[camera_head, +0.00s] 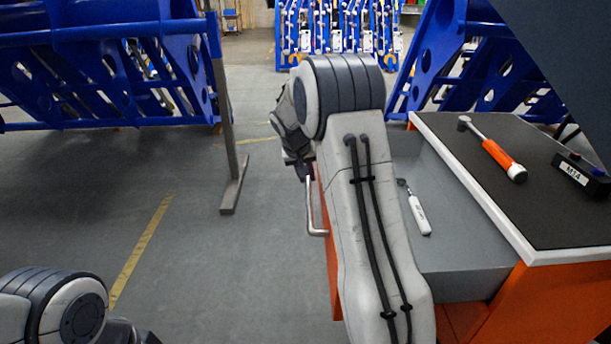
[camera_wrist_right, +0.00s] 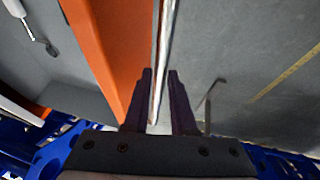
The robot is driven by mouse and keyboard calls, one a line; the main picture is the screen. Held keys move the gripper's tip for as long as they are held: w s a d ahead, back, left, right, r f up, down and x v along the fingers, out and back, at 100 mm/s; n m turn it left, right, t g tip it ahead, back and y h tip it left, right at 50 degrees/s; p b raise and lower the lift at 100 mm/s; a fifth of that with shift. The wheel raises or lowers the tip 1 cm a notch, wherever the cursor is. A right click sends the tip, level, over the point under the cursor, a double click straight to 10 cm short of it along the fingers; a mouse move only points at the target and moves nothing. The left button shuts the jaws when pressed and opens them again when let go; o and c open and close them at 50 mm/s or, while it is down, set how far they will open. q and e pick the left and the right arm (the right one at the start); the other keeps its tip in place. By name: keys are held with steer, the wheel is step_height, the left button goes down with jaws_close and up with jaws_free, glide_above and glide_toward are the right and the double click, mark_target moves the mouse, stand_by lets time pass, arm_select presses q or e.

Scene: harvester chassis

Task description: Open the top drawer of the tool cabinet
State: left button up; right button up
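The tool cabinet (camera_head: 548,309) stands at the right, with an orange body and a white-edged dark top. Its top drawer (camera_head: 455,247) is pulled out to the left, showing a grey inside; it also shows in the right wrist view (camera_wrist_right: 75,70). The drawer's orange front carries a silver bar handle (camera_head: 318,232), seen between my fingers in the right wrist view (camera_wrist_right: 166,35). My right gripper (camera_wrist_right: 160,75) has its fingers close on either side of the bar and looks shut on it. My right arm hides part of the drawer. My left gripper is out of view.
A white-handled tool (camera_head: 419,215) lies in the drawer. An orange-handled hammer (camera_head: 492,150) and a black box marked M14 (camera_head: 580,174) rest on the cabinet top. Blue frames (camera_head: 110,75) stand behind. The floor left of the drawer is clear around a grey post (camera_head: 230,150).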

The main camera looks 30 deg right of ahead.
steer(key=shift+o, duration=1.2)
steer(key=v, duration=1)
steer(key=shift+a+r, duration=0.15)
steer(key=shift+r, duration=0.05)
steer(key=shift+a, duration=0.1)
steer(key=s+a+n+y+p, duration=0.1)
steer(key=s+a+n, duration=0.3)
steer(key=a, duration=0.6)
steer(key=s+a+n+y+p, duration=0.2)
steer(key=s+a, duration=0.5)
steer(key=a, duration=0.4)
steer(key=s+a+f+n+g+y+p, duration=0.1)
steer(key=s+a+n, duration=0.2)
steer(key=s, duration=0.8)
steer(key=s+a+n+g+y+p, duration=0.1)
steer(key=s+a+n, duration=0.3)
steer(key=s, duration=0.8)
steer(key=shift+s+a+f+g, duration=0.2)
steer(key=shift+a+f+g, duration=0.2)
steer(key=shift+a, duration=0.7)
